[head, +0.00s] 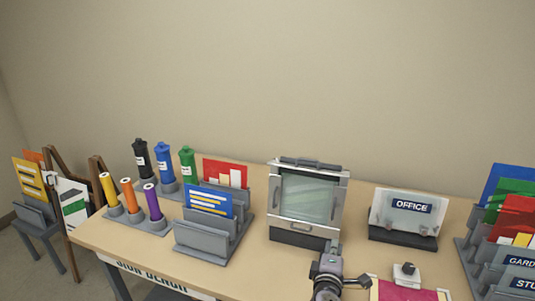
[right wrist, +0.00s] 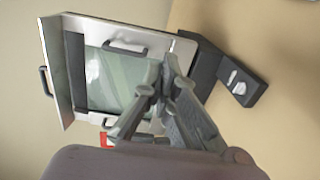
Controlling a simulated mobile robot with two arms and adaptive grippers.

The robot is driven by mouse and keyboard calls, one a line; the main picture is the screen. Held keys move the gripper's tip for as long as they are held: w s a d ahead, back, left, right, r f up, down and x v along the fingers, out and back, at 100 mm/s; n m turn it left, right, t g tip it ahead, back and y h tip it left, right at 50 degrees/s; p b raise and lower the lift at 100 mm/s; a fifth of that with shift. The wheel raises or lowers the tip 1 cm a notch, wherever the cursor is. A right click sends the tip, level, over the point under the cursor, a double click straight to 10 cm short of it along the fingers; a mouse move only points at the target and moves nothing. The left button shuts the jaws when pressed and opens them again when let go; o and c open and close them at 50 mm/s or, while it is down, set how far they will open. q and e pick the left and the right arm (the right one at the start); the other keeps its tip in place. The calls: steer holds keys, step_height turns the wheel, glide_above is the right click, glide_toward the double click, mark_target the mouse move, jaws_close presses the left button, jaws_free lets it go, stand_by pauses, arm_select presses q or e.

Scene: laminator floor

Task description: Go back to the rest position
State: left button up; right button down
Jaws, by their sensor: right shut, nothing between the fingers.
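My right gripper (head: 331,258) is in front of the laminator, low in the middle of the head view. In the right wrist view the fingers of this gripper (right wrist: 168,75) are closed together with nothing between them. The silver laminator (head: 308,200) with a glass front stands upright on the table; it also shows behind the fingers in the right wrist view (right wrist: 84,60). My left gripper is not in view.
An easel (head: 62,225) stands left.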

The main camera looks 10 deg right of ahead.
steer(key=s+a+f+m+g+y, duration=0.1)
steer(key=s+f, duration=0.2)
steer(key=s, duration=0.1)
steer(key=s+a+f+m+g+y, duration=0.1)
steer(key=s+f+m+g, duration=0.1)
steer(key=s, duration=0.2)
steer(key=s+a+f+m+g, duration=0.1)
steer(key=s+f, duration=0.2)
steer(key=s, duration=0.1)
steer(key=shift+s+f+m+g+y, duration=0.3)
steer(key=shift+m+g+y, duration=0.1)
steer(key=s+a+f+m+g+y, duration=0.1)
steer(key=s+a+m+g+y, duration=0.25)
steer(key=s, duration=0.65)
steer(key=s+a+f+m+g+y, duration=0.2)
steer(key=s+a, duration=0.2)
steer(key=s, duration=0.6)
step_height(320, 180, down, 30)
steer(key=s+r+g+b, duration=0.1)
steer(key=s+b, duration=0.1)
steer(key=s+d+f+n+g+b, duration=0.1)
steer(key=s+d+f, duration=0.2)
steer(key=s+f, duration=1.2)
steer(key=shift+s+f, duration=0.2)
steer(key=shift+s, duration=0.2)
steer(key=shift+s+d, duration=0.1)
